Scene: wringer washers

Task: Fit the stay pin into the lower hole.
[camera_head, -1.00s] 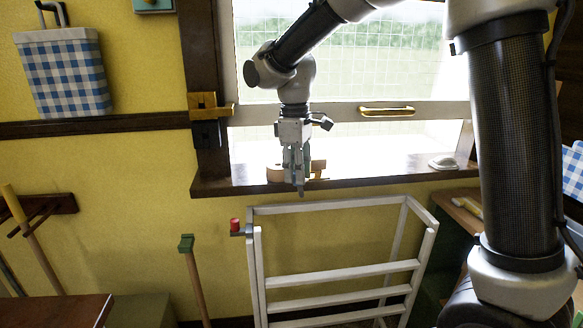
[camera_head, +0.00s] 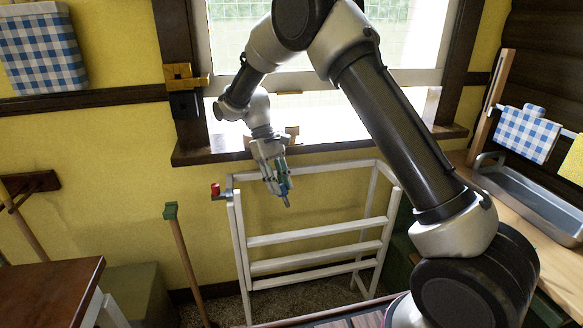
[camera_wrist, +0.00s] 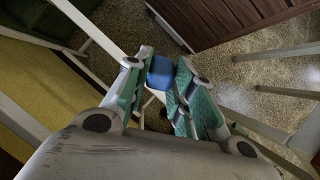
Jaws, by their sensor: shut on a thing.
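My gripper (camera_head: 277,172) hangs in front of the window sill, above the top of the white rack, in the head view. It is shut on a small blue piece (camera_wrist: 160,72), which sits between the fingertips in the wrist view. I take the blue piece for the stay pin; it also shows as a blue tip under the fingers in the head view (camera_head: 284,188). Most of its length is hidden by the fingers. A yellow block (camera_head: 186,76) and a dark block (camera_head: 185,104) sit on the left window post. I cannot make out the lower hole.
The white rack (camera_head: 315,238) stands below my gripper, with a red knob (camera_head: 215,188) at its left top corner. The sill (camera_head: 330,147) runs behind. A green-topped stick (camera_head: 170,211) leans left. A brown table (camera_head: 50,292) is front left; a grey basin (camera_head: 530,200) is at right.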

